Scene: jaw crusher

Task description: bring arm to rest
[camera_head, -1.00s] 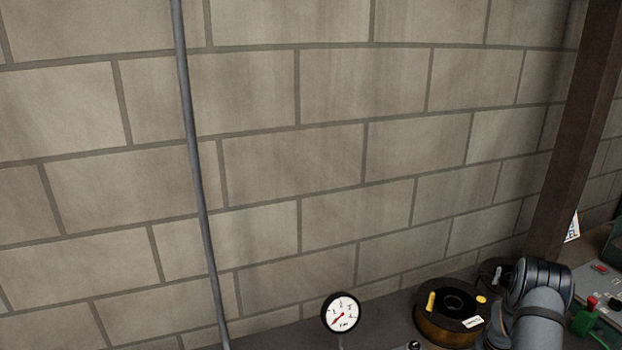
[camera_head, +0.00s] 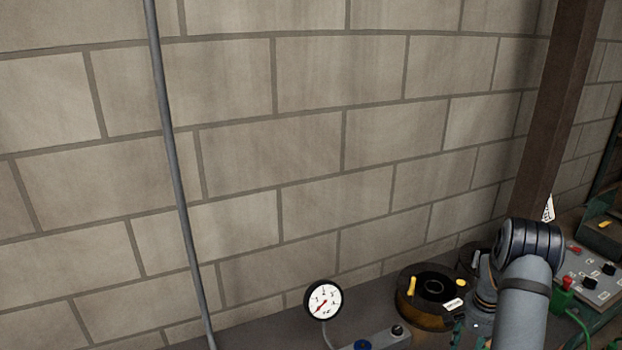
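My grey arm (camera_head: 520,300) rises at the bottom right of the head view, with a dark ringed joint at its top. My gripper cannot be made out; it is hidden behind the arm or below the frame. The arm stands in front of the bench, beside a round black and brass device (camera_head: 432,297) with yellow knobs and a small white label.
A round white gauge (camera_head: 322,300) stands at the bottom centre. A control panel (camera_head: 592,275) with buttons and a green box with a red knob (camera_head: 563,292) lie right of the arm. A brown column (camera_head: 553,110) and a thin grey pipe (camera_head: 170,130) stand before the block wall (camera_head: 270,160).

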